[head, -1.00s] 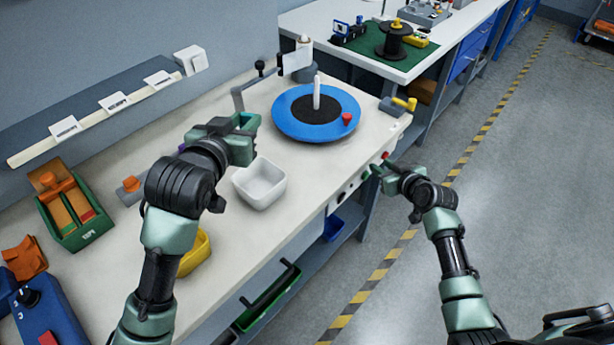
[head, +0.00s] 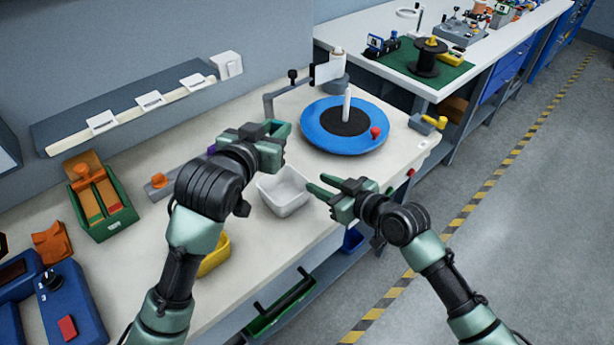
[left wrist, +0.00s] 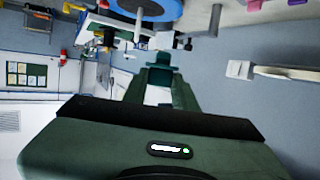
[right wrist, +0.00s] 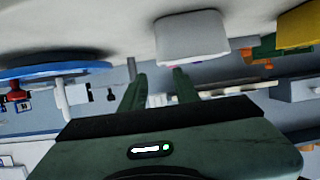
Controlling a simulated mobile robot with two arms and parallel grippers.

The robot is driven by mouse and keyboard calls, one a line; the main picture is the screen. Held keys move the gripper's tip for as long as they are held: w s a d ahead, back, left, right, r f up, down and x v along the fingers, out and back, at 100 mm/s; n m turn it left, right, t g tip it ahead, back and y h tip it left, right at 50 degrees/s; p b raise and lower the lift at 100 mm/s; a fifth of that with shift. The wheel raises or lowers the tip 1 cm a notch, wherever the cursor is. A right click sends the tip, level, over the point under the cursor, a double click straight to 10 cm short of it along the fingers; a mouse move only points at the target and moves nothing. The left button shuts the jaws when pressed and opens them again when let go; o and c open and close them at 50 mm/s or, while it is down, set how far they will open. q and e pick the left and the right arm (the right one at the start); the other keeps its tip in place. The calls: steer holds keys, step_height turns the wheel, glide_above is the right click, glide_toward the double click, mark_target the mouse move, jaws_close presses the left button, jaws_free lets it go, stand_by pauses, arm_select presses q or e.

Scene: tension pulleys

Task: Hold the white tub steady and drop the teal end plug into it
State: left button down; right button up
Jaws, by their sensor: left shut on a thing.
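The white tub (head: 286,203) stands upright on the bench near its front edge and looks empty. It also shows in the right wrist view (right wrist: 190,38), beyond the fingertips. My left gripper (head: 274,133) is above and behind the tub, shut on a small teal piece that looks like the end plug (left wrist: 160,60); the fingers hide most of it. My right gripper (head: 318,184) is open and empty, its fingertips close to the tub's right side. I cannot tell whether they touch it.
A blue disc (head: 318,140) with a white post stands behind the tub. A yellow bin (head: 215,258) is at its front left, partly behind my left arm. A green box (head: 121,218) sits further left. The bench front edge is close to the tub.

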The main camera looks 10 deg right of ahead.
mark_target(301, 175)
steer(key=x, duration=0.9)
steer(key=shift+c, duration=0.3)
jaws_close()
steer(key=shift+s+f, duration=0.1)
steer(key=shift+f, duration=0.1)
stand_by(0.8)
